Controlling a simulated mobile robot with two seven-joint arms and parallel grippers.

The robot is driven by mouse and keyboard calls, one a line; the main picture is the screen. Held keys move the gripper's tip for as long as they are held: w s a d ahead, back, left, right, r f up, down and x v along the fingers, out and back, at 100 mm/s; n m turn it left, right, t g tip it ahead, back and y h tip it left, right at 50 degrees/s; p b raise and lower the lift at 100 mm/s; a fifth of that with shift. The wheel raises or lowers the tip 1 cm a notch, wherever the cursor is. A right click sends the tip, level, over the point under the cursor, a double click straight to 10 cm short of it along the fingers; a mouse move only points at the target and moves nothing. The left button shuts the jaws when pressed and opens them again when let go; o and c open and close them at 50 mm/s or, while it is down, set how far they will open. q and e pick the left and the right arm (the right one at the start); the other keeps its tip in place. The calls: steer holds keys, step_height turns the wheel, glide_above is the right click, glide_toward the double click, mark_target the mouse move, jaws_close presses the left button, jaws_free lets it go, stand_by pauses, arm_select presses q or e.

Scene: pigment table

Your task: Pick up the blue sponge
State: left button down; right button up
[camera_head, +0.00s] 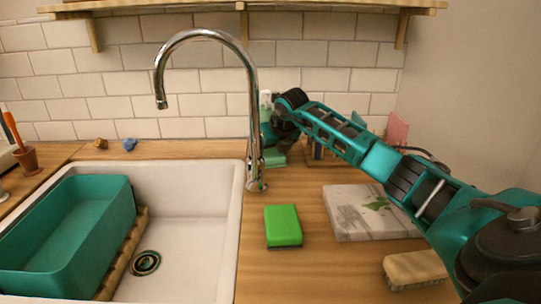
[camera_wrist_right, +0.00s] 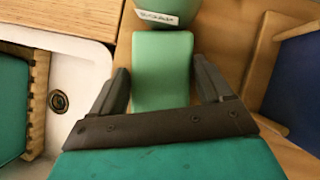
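A small blue lump (camera_head: 129,144), which looks like the blue sponge, lies on the wooden counter behind the sink at the left in the head view. It does not show in the right wrist view. My right gripper (camera_head: 272,132) is far to its right, beyond the faucet. In the right wrist view my right gripper (camera_wrist_right: 161,66) is open, its fingers on either side of a pale green block (camera_wrist_right: 160,85). I cannot tell whether they touch it. The block's edge also shows in the head view (camera_head: 273,158). My left gripper is not in view.
A chrome faucet (camera_head: 253,130) rises between the blue lump and my right arm. A white sink (camera_head: 190,215) holds a teal basin (camera_head: 70,235). A brown lump (camera_head: 100,143) lies beside the blue one. A bright green sponge (camera_head: 283,226) and stone board (camera_head: 350,215) lie in front.

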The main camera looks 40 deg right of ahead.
mark_target(272, 151)
steer(key=shift+c, duration=1.1)
